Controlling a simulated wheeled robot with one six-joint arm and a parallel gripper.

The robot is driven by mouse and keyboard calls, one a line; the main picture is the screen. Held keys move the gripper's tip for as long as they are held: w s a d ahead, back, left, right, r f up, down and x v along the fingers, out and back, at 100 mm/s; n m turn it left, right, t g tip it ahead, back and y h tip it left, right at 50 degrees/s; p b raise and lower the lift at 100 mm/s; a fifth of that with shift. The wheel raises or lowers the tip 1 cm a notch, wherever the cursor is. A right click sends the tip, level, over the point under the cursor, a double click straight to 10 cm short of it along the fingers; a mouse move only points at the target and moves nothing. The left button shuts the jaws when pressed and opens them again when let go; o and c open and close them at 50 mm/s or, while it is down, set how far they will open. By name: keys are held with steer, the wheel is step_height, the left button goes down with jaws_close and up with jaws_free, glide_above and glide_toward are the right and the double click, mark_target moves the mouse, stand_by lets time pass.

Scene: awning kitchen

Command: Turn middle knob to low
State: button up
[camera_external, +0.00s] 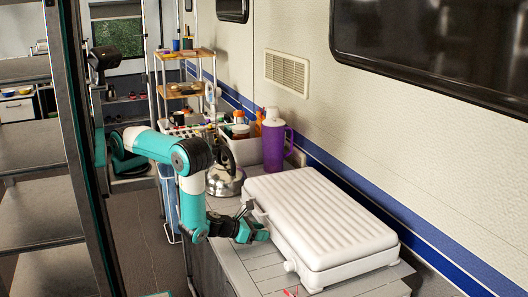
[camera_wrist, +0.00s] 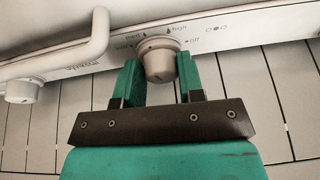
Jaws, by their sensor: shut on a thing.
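The white stove (camera_external: 318,222) stands on the counter with its ribbed lid closed. In the wrist view, a round beige knob (camera_wrist: 160,62) sits on its front panel, with "med", "high" and "off" printed around it; a label at its left is partly hidden. My gripper (camera_wrist: 160,67) is shut on this knob, with one green finger on each side. In the external view my gripper (camera_external: 264,235) is at the stove's front edge and hides the held knob. Another knob (camera_external: 289,266) shows nearer the camera. The held knob's exact pointer direction is unclear.
A further knob (camera_wrist: 20,90) and a white bar handle (camera_wrist: 75,52) lie to the left in the wrist view. A metal kettle (camera_external: 225,178) and a purple jug (camera_external: 273,143) stand behind the stove. Slatted counter (camera_external: 250,268) shows in front of it.

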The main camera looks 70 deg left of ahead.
steer(key=shift+d, duration=0.1)
steer(key=shift+f+n+h+b, duration=0.2)
steer(key=shift+n+h+b, duration=0.6)
steer(key=shift+n+b, duration=0.3)
steer(key=n+h+b, duration=0.1)
steer(key=b, duration=0.2)
steer(key=shift+w+f, duration=0.1)
steer(key=shift+f, duration=0.05)
steer(key=n+b, duration=0.1)
steer(key=b, duration=0.5)
steer(key=shift+n+t+h, duration=0.3)
steer(key=shift+h, duration=0.1)
steer(key=shift+b, duration=1.05)
steer(key=shift+r+n+b, duration=0.4)
steer(key=shift+b, duration=0.25)
